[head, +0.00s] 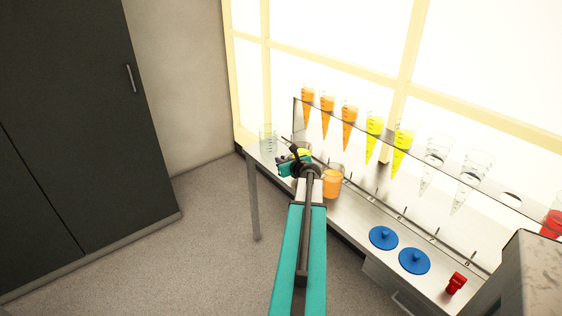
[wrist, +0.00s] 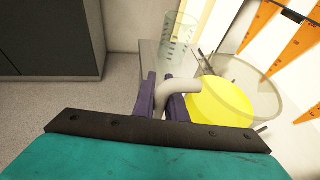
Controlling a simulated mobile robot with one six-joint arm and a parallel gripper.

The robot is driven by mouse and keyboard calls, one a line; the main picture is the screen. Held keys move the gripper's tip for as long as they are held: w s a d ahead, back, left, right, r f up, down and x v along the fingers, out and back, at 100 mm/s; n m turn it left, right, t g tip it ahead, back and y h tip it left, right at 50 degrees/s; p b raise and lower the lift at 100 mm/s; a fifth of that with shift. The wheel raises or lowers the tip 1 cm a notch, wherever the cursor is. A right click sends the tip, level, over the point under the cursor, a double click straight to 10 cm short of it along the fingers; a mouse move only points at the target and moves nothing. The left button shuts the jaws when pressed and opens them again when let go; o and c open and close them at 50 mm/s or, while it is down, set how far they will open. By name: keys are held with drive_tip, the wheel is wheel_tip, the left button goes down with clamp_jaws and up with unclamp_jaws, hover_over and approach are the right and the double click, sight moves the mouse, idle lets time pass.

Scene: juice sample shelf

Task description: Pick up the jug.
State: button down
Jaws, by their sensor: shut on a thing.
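A clear jug (wrist: 258,103) with yellow juice in it shows at the right of the wrist view. Its pale curved handle (wrist: 160,88) sits between the purple fingers of my gripper (wrist: 164,97), which is shut on it. In the head view my gripper (head: 297,161) is over the far left part of the counter, and a little of the yellow juice (head: 304,153) shows beside it. The rest of the jug is mostly hidden there by my arm. I cannot tell whether the jug's base touches the counter.
A jug of orange juice (head: 333,182) stands close to my gripper's right. An empty beaker (head: 268,138) stands beyond at the counter's left end. A rack (head: 420,145) of cones runs along the window. Blue lids (head: 383,238) lie nearer. Floor at left is clear.

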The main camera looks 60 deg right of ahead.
drive_tip(key=s+a+r, duration=0.1)
drive_tip(key=s+a, duration=0.3)
drive_tip(key=a, duration=0.5)
drive_tip(key=shift+a+r+p, duration=0.25)
drive_tip(key=shift+p, duration=0.2)
drive_tip(key=shift+s+a+r+p, duration=0.1)
drive_tip(key=shift+a+p, duration=0.15)
drive_tip(key=shift+p, duration=0.9)
drive_tip(key=p, duration=0.2)
drive_tip(key=a+p, duration=0.1)
drive_tip(key=p, duration=0.2)
drive_tip(key=shift+s+a, duration=0.1)
drive_tip(key=shift+s, duration=0.2)
drive_tip(key=shift+s+a+f+p, duration=0.15)
drive_tip(key=shift+a+f+p, duration=0.05)
drive_tip(key=shift+p, duration=0.3)
drive_tip(key=shift+r, duration=0.1)
